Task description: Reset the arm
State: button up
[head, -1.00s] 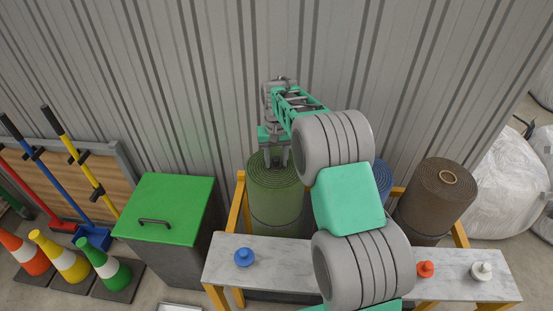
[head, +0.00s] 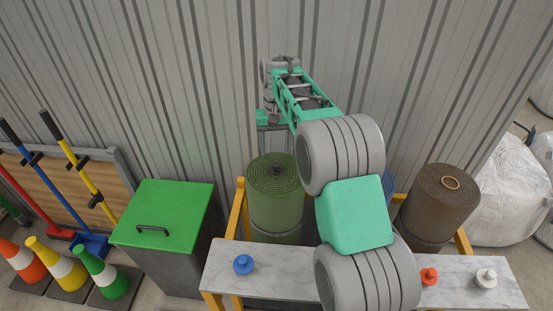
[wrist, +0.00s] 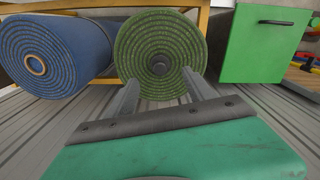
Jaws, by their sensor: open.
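My gripper (head: 271,145) is open and empty. In the head view it hangs just above the upright green turf roll (head: 274,190), close over its top. In the wrist view my two fingers (wrist: 161,97) point toward the roll's spiral end (wrist: 158,60), and its dark centre knob shows between and beyond them. My arm reaches over the marble shelf, and its teal and grey links hide part of a blue roll behind it.
The blue roll (wrist: 50,55) stands beside the green one, and a brown roll (head: 440,195) stands to the right. The marble shelf (head: 285,265) carries blue, red and white knobs. A green-lidded bin (head: 165,210) and cones stand left. The corrugated wall (head: 180,80) is close behind.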

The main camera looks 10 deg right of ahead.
jog(key=shift+r, duration=0.1)
dwell(0.3)
jog(key=shift+s+r, duration=0.1)
jog(key=shift+r, duration=0.05)
jog(key=s+r+t, duration=0.2)
jog(key=s+r, duration=0.5)
jog(key=s, duration=0.5)
jog(key=s+f+n+t, duration=0.1)
jog(key=s+f, duration=0.3)
jog(key=s, duration=1.1)
jog(key=shift+s+t, duration=0.4)
jog(key=shift+t, duration=0.2)
